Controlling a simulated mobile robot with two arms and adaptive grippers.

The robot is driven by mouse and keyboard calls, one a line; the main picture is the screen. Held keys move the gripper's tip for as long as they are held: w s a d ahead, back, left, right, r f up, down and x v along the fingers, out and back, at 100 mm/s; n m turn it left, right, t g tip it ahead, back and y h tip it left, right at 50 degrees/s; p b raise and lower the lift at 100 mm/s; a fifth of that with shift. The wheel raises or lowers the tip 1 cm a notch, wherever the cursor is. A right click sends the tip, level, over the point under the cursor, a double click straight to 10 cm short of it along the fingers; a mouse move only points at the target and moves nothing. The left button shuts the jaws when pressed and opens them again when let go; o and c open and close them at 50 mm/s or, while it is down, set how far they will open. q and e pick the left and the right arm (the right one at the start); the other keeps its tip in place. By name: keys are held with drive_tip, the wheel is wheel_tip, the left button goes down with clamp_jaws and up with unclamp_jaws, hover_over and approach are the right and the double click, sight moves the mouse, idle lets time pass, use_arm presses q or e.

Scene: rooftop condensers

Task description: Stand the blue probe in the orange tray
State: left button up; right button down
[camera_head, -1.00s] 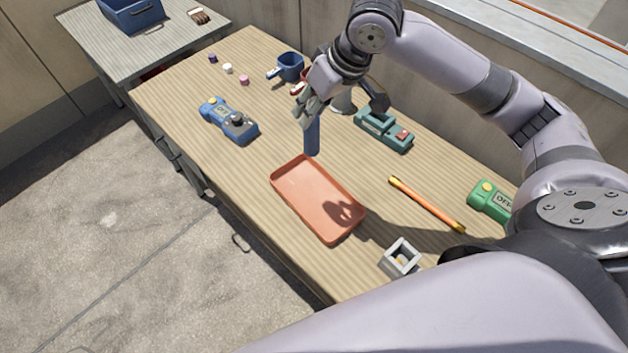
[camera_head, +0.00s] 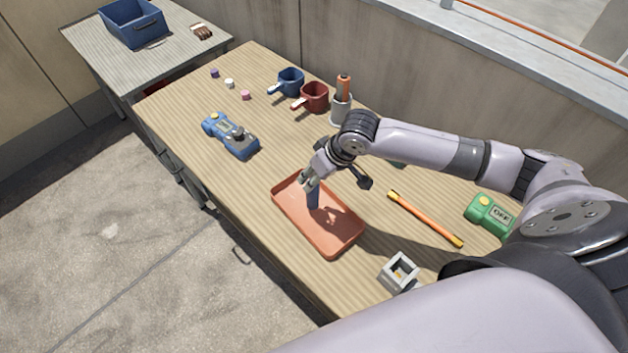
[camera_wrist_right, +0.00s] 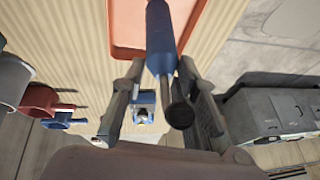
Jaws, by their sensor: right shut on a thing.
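The blue probe (camera_head: 313,199) is upright in my right gripper (camera_head: 309,181), over the left part of the orange tray (camera_head: 343,238). Its lower end is at or just above the tray floor; I cannot tell if it touches. In the right wrist view the probe (camera_wrist_right: 160,45) sits between the fingers of the right gripper (camera_wrist_right: 155,85), with a dark round end toward the camera. The orange tray (camera_wrist_right: 128,25) is behind it. The right gripper is shut on the probe. My left gripper does not show.
An orange rod (camera_head: 425,218), a green device (camera_head: 489,214) and a grey square holder (camera_head: 399,272) lie right of the tray. A blue device (camera_head: 231,135), a blue cup (camera_head: 290,82), a red cup (camera_head: 314,97) and a grey holder (camera_head: 341,108) stand farther back.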

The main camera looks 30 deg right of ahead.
drive_tip(key=shift+f, duration=1.2)
drive_tip(key=c, duration=1.2)
unclamp_jaws()
drive_tip(key=shift+f, duration=0.15)
drive_tip(key=shift+c, duration=0.2)
drive_tip(key=v, duration=1.2)
drive_tip(key=shift+b, duration=0.45)
